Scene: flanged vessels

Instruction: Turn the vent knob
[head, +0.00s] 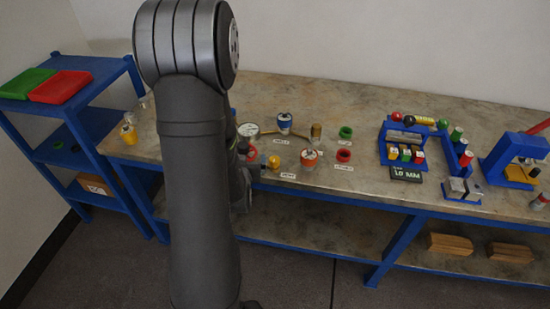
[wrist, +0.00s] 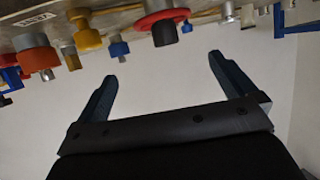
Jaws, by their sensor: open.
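I cannot tell for certain which part is the vent knob. In the wrist view, my gripper (wrist: 162,70) is open, with two dark blue fingers apart and nothing between them. A red disc with a dark round knob (wrist: 164,33) hangs at the top of that view, just beyond the fingertips and apart from them. In the head view, the orange vessel (head: 309,157) and a yellow ball-like part (head: 274,162) stand right of my arm, which hides much of my gripper.
A blue-topped vessel (head: 284,122), a green ring (head: 346,132) and a red ring (head: 344,155) are on the bench (head: 330,105). Blue fixtures (head: 400,143) stand farther right. A blue shelf (head: 100,75) with green and red trays is at left.

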